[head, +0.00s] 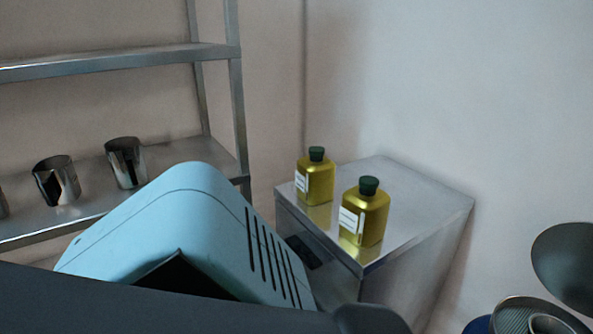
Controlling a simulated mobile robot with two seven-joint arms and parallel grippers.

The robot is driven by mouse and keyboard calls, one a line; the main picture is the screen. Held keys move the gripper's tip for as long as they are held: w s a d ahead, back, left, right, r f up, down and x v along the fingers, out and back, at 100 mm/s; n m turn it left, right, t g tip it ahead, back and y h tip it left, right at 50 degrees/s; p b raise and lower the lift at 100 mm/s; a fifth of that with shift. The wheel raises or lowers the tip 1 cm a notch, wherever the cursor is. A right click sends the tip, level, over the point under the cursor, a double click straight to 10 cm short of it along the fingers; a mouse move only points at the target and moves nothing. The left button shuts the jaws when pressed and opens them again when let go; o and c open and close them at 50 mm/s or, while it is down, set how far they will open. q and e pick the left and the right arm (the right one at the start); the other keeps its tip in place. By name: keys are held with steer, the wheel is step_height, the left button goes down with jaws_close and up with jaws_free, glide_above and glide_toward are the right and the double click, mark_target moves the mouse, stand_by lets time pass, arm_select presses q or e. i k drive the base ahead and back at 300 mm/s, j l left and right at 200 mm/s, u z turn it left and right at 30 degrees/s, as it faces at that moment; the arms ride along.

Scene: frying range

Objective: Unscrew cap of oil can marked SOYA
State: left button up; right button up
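Two yellow-gold oil cans with dark green caps stand upright on a metal cabinet (420,205). The nearer oil can (366,217) has its green cap (369,186) on and a white label on its left side. The farther oil can (318,182) stands behind it to the left, also with its green cap (316,153) on and a white label. The lettering is too small to read, so I cannot tell which is marked SOYA. Neither of my grippers shows in the head view.
A metal shelf rack (110,61) stands at the left with shiny metal cups (126,162) (57,180) on its lower shelf. Pale walls close off the back and right. The cabinet top is bare to the right of the cans.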

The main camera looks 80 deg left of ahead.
mark_target(315, 175)
steer(key=u, duration=0.45)
steer(key=j+u, duration=0.1)
steer(key=u, duration=0.75)
steer(key=i+j+u, duration=0.1)
steer(key=u, duration=0.8)
